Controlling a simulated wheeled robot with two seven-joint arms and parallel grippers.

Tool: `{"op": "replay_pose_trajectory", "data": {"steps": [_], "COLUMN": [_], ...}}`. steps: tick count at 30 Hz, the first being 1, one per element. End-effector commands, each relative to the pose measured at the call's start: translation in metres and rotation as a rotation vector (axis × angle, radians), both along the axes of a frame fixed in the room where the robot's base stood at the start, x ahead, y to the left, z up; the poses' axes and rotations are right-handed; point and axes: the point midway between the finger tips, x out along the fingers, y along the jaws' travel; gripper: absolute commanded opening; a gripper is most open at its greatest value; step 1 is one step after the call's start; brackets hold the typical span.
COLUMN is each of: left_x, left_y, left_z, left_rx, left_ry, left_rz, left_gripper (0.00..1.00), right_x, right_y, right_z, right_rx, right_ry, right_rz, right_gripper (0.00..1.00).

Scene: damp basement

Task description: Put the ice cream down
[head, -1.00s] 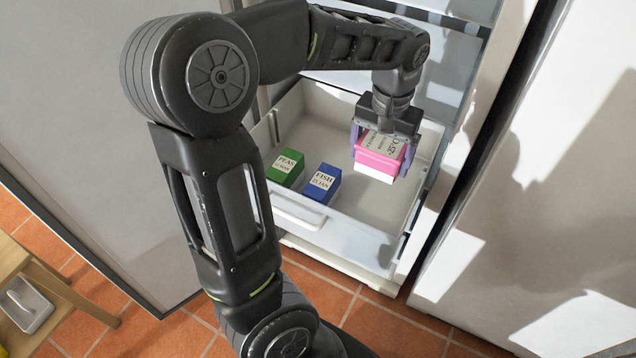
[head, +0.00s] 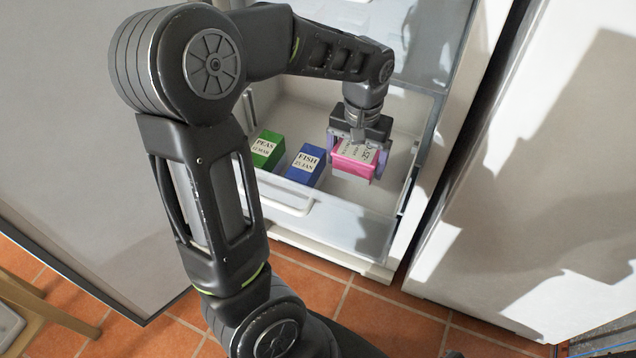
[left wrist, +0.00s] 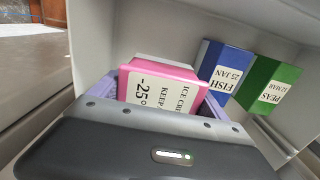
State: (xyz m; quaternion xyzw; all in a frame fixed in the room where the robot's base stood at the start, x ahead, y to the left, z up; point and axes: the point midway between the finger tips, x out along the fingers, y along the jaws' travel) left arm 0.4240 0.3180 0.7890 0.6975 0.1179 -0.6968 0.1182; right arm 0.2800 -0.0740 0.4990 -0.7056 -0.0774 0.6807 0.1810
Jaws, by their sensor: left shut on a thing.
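The ice cream is a pink box (head: 354,158) with a pale label. In the left wrist view the box (left wrist: 150,84) reads "ICE CRE", "KEEP" and "-25°". My left gripper (head: 358,160) is shut on it, with a lilac finger on either side. The box is inside the open white freezer drawer (head: 345,210), right of the blue box. I cannot tell whether its underside touches the drawer floor. The left gripper's fingers (left wrist: 160,100) show partly behind its dark body in the left wrist view. My right gripper is not in view.
A blue box (head: 306,165) marked FISH and a green box (head: 266,149) marked PEAS stand left of the ice cream in the drawer. They also show in the left wrist view, blue (left wrist: 222,75) and green (left wrist: 265,84). Drawer walls surround them. Bare drawer floor lies around the ice cream.

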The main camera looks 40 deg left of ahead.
Motion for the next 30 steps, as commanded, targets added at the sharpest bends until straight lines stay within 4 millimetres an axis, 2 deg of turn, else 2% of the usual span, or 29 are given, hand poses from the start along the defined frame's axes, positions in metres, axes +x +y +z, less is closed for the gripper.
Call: {"op": "replay_pose_trajectory", "data": {"steps": [10,22,30], "left_x": [-0.001,0.000,0.000], "left_y": [0.000,0.000,0.000], "left_z": [-0.055,-0.063,-0.096], "left_rx": [0.000,0.001,0.000], "left_ry": [0.004,0.001,0.002], "left_rz": [0.000,0.000,0.000], "left_gripper": [0.31,0.31,0.31], "right_x": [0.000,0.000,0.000], "right_y": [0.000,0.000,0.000], "right_z": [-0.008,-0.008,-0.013], "right_rx": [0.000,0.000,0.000], "right_ry": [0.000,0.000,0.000], "right_rz": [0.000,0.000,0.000], "right_gripper": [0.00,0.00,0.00]}}
